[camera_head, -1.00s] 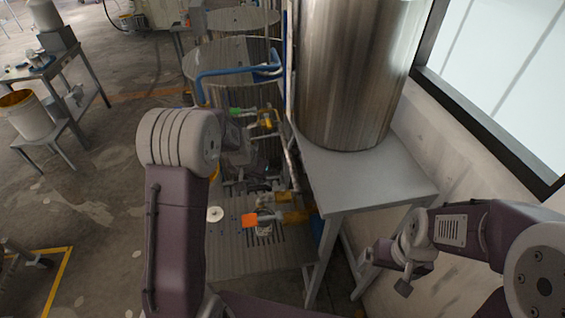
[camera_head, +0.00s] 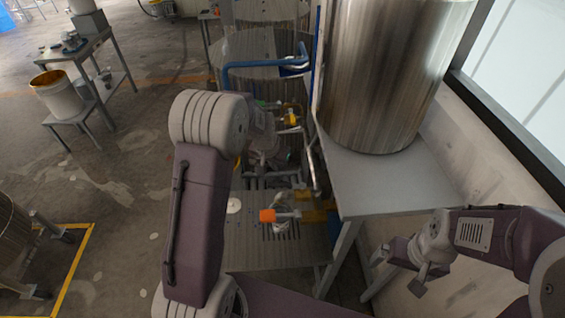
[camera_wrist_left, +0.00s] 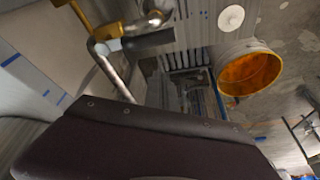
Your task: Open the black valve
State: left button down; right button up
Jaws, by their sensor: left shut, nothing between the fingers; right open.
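A short black handle (camera_wrist_left: 150,39) sits beside a brass and silver pipe fitting (camera_wrist_left: 125,32) at the top of the left wrist view. I take it for the black valve; I cannot make it out in the head view. My left arm's elbow stands in the middle of the head view, and its wrist and left gripper (camera_head: 266,155) are partly hidden behind it, over the pipework. That gripper is shut and empty; its fingertips are not clear. My right gripper (camera_head: 400,270) is open and empty at lower right, beside the grey table, away from the pipes.
An orange-handled valve (camera_head: 267,215) and a yellow valve (camera_head: 290,119) are on the pipework. A large steel tank (camera_head: 385,80) stands on the grey table (camera_head: 395,185). A blue pipe (camera_head: 255,64) runs behind. A white bucket (camera_head: 58,97) stands at left; the left floor is mostly clear.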

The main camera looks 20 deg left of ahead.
pick_arm(q)
notch_tip(320, 180, up, 3)
jog(key=b, duration=0.1)
notch_tip(320, 180, up, 3)
jog(key=b, duration=0.3)
send_over(279, 184)
jog(key=shift+r, duration=0.2)
jog(key=s+f+g+b, duration=0.1)
jog(key=s+f, duration=0.5)
jog(key=s, duration=0.3)
jog(key=s+f+n+g+b, duration=0.1)
jog(key=s+f, duration=0.5)
jog(key=s, duration=0.3)
jog(key=shift+d+f+g+b, duration=0.15)
jog(key=shift+d+g+b, duration=0.2)
jog(key=shift+g+b, duration=0.05)
pick_arm(e)
notch_tip(279, 184, down, 7)
jog(key=shift+w, duration=0.35)
jog(key=shift+a+f, duration=0.1)
pick_arm(q)
jog(key=shift+s, duration=0.1)
pick_arm(e)
jog(key=shift+s, duration=0.15)
